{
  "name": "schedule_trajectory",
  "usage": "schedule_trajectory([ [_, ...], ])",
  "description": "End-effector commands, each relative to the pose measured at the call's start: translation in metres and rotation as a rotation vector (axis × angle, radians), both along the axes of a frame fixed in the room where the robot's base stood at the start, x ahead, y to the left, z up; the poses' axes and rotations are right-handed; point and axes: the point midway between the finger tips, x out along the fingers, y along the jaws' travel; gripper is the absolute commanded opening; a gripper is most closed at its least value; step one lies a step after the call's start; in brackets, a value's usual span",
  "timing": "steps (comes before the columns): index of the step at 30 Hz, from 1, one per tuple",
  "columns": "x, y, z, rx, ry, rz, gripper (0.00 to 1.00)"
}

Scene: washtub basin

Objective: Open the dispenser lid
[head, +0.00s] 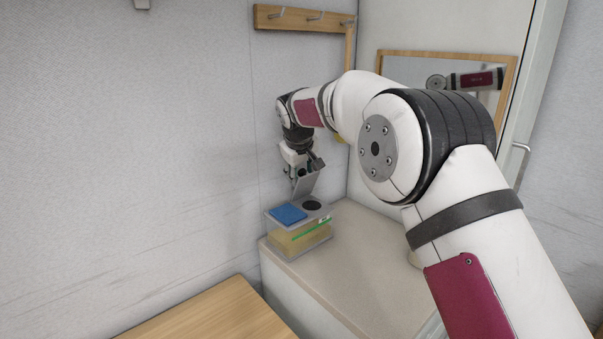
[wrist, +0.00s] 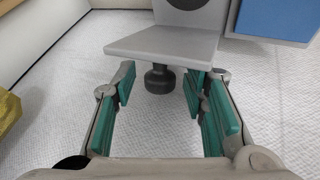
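The dispenser (head: 300,236) is a clear box with tan contents, a green stripe and a grey top, on the beige counter. Its grey lid (head: 304,183) stands tilted up from the top, with a dark round opening (head: 312,205) uncovered beside it. In the wrist view the lid (wrist: 165,42) carries a black knob (wrist: 159,78). My gripper (wrist: 160,100) has its teal-padded fingers apart, with the knob between them and gaps visible on both sides. In the head view my gripper (head: 300,163) is just above the lid, its fingertips partly hidden.
A blue square panel (head: 289,214) lies on the dispenser's top, left of the opening. The grey wall (head: 150,130) is close behind. The beige counter (head: 365,270) is clear at the front right. A hook rail (head: 300,17) and a mirror (head: 420,65) hang above.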

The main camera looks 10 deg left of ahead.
Motion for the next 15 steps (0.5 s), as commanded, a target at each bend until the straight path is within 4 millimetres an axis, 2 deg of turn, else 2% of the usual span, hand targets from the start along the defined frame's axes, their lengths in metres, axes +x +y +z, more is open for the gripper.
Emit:
schedule_trajectory([
  [8,-0.006,0.0,0.01,0.001,-0.001,0.0,0.4],
  [15,-0.03,-0.003,0.05,0.001,-0.003,0.001,0.4],
])
